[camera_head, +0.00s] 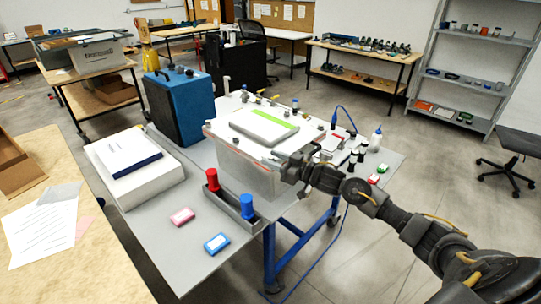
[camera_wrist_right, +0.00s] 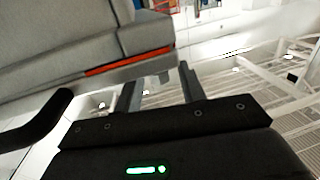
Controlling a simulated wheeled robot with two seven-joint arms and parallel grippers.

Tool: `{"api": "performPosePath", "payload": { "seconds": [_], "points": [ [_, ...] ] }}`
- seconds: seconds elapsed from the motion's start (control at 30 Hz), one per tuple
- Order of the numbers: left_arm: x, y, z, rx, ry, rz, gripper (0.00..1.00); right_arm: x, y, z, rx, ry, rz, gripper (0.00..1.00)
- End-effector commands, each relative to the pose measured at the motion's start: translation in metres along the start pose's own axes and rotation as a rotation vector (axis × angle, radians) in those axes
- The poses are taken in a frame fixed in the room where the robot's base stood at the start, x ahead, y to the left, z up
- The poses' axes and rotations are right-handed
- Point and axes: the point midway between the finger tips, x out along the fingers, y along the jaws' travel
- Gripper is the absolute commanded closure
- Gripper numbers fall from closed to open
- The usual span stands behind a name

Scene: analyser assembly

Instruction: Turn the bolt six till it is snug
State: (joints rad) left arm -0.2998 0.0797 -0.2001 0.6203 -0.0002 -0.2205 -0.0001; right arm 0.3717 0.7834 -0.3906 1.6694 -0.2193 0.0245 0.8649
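The analyser (camera_head: 243,168) is a pale grey box on the grey table, with a raised top panel (camera_head: 262,128) bearing a green strip. My right gripper (camera_head: 281,164) is at the box's right side, near its upper edge. In the right wrist view my right gripper (camera_wrist_right: 159,86) is open, its two fingers apart. A grey casing (camera_wrist_right: 90,45) with an orange-red strip fills the upper left there, close to the fingers. A small grey part shows between the fingertips, but I cannot tell whether it is a bolt. Bolt six cannot be made out. My left gripper is not in view.
A tray (camera_head: 233,205) holding red and blue upright tools stands at the table's front. Pink (camera_head: 182,216) and blue (camera_head: 216,243) small boxes lie nearby. A blue case (camera_head: 180,100) stands behind left. Bottles and small boxes crowd the right end.

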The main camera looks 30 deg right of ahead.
Motion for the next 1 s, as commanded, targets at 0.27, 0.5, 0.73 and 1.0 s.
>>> {"api": "performPosePath", "payload": {
  "seconds": [0.27, 0.5, 0.73, 1.0],
  "points": [
    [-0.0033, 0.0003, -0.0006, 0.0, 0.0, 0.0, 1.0, 0.0133, -0.0003, -0.0001, 0.0, 0.0, -0.001, 0.6],
    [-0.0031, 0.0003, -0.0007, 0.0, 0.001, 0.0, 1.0, 0.0131, -0.0004, 0.0002, 0.0, 0.0, -0.001, 0.67],
    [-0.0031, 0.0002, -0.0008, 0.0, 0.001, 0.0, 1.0, 0.013, -0.0003, 0.0002, 0.0, 0.0, -0.001, 0.97],
    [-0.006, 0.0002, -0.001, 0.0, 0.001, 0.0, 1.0, 0.0128, -0.0008, -0.0004, 0.001, 0.0, 0.015, 1.0]
  ]
}}
